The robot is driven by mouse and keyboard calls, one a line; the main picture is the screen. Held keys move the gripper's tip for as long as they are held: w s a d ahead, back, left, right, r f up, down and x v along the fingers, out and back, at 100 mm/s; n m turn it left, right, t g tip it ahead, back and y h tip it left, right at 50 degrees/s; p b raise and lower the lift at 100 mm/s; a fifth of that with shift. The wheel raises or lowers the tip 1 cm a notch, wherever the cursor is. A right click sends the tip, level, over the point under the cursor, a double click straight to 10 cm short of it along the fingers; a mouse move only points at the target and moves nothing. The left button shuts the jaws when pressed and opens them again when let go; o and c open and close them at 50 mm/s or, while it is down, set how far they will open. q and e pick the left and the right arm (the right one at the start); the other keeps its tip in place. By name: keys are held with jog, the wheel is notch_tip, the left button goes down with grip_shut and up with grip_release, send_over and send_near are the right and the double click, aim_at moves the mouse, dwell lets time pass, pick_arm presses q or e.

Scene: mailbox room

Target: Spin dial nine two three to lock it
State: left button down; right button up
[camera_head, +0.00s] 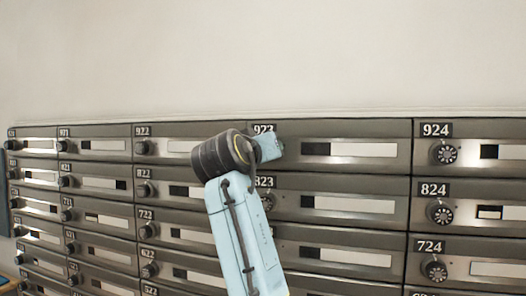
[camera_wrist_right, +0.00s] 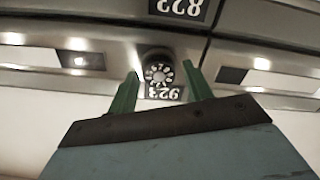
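Mailbox 923 (camera_head: 228,142) is in the top row, with its number plate partly showing above my right wrist. Its dial is hidden behind my wrist in the head view. In the right wrist view, which is upside down, the dark round dial (camera_wrist_right: 158,72) sits beside the 923 plate (camera_wrist_right: 165,93). My right gripper (camera_wrist_right: 160,70) is open, with one green finger on each side of the dial. A gap shows between the fingers and the dial; I cannot tell whether either touches it. My left gripper is not in view.
Mailbox 924 (camera_head: 478,153) with its own dial (camera_head: 444,152) is to the right. Mailbox 823 is below, its dial (camera_head: 266,202) partly covered by my arm. Several more mailboxes fill the left. The wall (camera_head: 270,55) above is bare.

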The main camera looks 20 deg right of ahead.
jog(key=shift+o, duration=0.4)
jog(key=shift+s, duration=0.1)
jog(key=b+v, duration=0.3)
jog(key=v, duration=1)
jog(key=shift+s+a, duration=0.1)
jog(key=shift+a, duration=0.05)
